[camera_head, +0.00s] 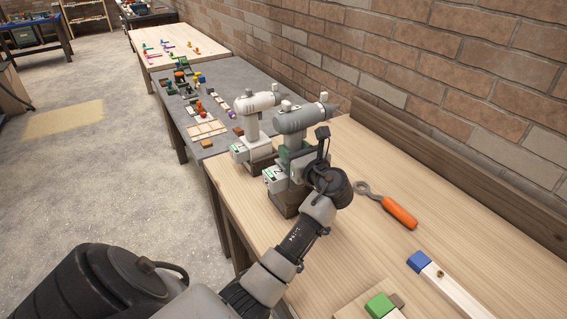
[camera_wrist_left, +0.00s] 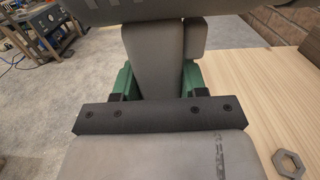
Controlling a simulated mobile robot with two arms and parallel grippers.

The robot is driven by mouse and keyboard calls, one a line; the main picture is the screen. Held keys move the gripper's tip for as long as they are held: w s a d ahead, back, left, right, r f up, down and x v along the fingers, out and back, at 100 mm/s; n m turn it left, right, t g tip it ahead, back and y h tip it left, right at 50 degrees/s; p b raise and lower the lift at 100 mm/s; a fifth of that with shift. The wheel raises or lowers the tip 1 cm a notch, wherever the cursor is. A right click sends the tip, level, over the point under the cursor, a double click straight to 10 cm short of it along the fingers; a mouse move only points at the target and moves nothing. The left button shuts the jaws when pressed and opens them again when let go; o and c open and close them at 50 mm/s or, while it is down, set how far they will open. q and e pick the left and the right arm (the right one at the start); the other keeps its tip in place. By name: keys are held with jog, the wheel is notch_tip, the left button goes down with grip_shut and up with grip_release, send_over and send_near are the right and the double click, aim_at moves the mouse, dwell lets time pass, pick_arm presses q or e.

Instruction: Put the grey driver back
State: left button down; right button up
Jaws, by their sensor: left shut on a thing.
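The grey driver (camera_head: 302,118) is upright near the left edge of the wooden bench, its head pointing right and up. My left gripper (camera_head: 298,158) is shut around its handle; in the left wrist view the green fingers with dark pads sit on both sides of the grey handle (camera_wrist_left: 158,62). Below it is a dark, boxy base with a white-green number label (camera_head: 272,175). My gripper and wrist partly hide the lower part, so I cannot tell whether the driver touches the base. A white driver (camera_head: 250,106) stands just behind it on a similar labelled base. My right gripper is out of view.
An orange-handled tool (camera_head: 398,212) with a ring end lies right of my wrist. Blue-ended (camera_head: 420,262) and green-ended (camera_head: 380,304) pieces lie at the near right. A brick wall borders the bench. A grey table (camera_head: 228,78) with small parts stands beyond.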

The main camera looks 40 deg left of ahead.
pick_arm(q)
jog(key=shift+s+a+f, duration=0.2)
jog(key=shift+a+f, duration=0.15)
jog(key=shift+a, duration=0.3)
jog(key=shift+s+a+f, duration=0.15)
jog(key=shift+a+f, duration=0.15)
jog(key=shift+a, duration=0.3)
jog(key=shift+f+p, duration=0.35)
jog(key=shift+f, duration=1.65)
jog(key=shift+f, duration=0.1)
jog(key=c, duration=0.6)
grip_release()
jog(key=shift+f, duration=0.15)
jog(key=b+v, duration=0.2)
jog(key=v, duration=1)
jog(key=shift+r, duration=0.2)
jog(key=shift+s+f, duration=0.1)
jog(key=shift+s, duration=0.1)
